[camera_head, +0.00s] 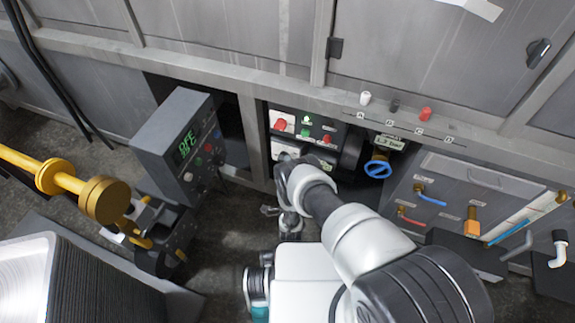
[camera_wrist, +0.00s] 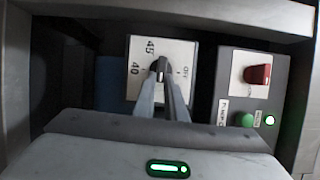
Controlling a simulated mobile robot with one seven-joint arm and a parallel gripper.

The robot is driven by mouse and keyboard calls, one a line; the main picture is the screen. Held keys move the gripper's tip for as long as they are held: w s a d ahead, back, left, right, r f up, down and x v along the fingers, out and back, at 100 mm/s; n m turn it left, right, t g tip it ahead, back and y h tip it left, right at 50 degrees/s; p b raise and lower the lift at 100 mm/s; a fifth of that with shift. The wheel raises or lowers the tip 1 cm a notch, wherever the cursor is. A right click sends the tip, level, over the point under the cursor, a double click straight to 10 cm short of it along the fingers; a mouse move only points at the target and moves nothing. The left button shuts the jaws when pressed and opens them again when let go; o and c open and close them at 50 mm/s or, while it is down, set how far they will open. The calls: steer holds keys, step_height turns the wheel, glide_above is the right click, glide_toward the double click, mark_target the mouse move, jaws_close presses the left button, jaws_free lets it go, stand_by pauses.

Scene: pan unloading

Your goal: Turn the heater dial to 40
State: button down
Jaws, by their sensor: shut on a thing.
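The heater dial plate (camera_wrist: 136,82) is white with the marks 45, 40 and OFF, seen in the wrist view. Its small black knob (camera_wrist: 160,65) stands between 40 on the left and OFF on the right, with 45 at the upper left. The knob looks roughly upright in this view; its exact pointer direction is hard to read. My gripper (camera_wrist: 161,82) is shut on the knob, with a finger on either side.
A red switch (camera_wrist: 257,74) and a green button (camera_wrist: 243,119) sit right of the dial. In the head view, a blue valve wheel (camera_head: 378,169) is right of my arm. A grey box with a green display (camera_head: 185,145) stands at the left. The cabinet frame surrounds the opening closely.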

steer(key=shift+w+r, duration=0.1)
steer(key=shift+w, duration=0.05)
stand_by(0.3)
steer(key=c, duration=1.8)
jaws_free()
steer(key=shift+s, duration=0.2)
